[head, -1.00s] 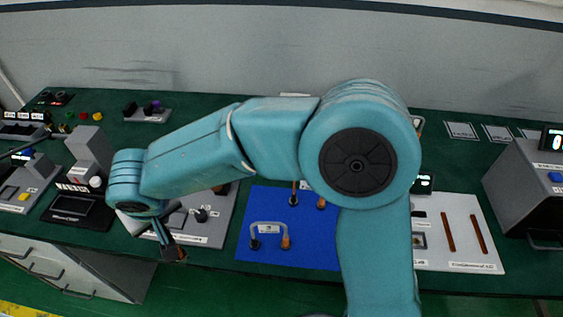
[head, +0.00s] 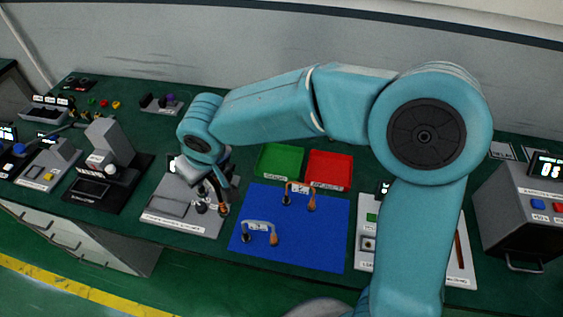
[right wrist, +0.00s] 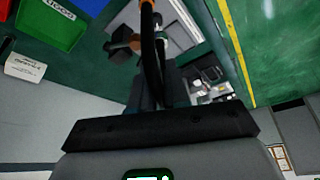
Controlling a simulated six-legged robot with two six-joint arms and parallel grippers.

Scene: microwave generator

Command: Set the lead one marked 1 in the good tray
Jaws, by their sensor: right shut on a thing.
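My right gripper (head: 217,188), on the arm from the right, is shut on a dark lead over the right part of a grey tester plate (head: 165,222). In the right wrist view, the lead's black cable (right wrist: 147,50) arches up from my gripper, with an orange end beside it. I cannot tell whether its ends touch the plate, nor read its mark. A grey lead (head: 258,224) and an orange lead (head: 299,187) stand on the blue mat (head: 320,250). The green tray (head: 279,162) behind the mat looks empty; its label looks like "GOOD" in the wrist view (right wrist: 52,25). My left gripper is out of view.
A red tray (head: 329,170) stands right of the green one. My right arm hides part of the table on the right. A grey box with a display (head: 520,212) is at the far right. A dark machine (head: 115,165) stands left of the tester plate.

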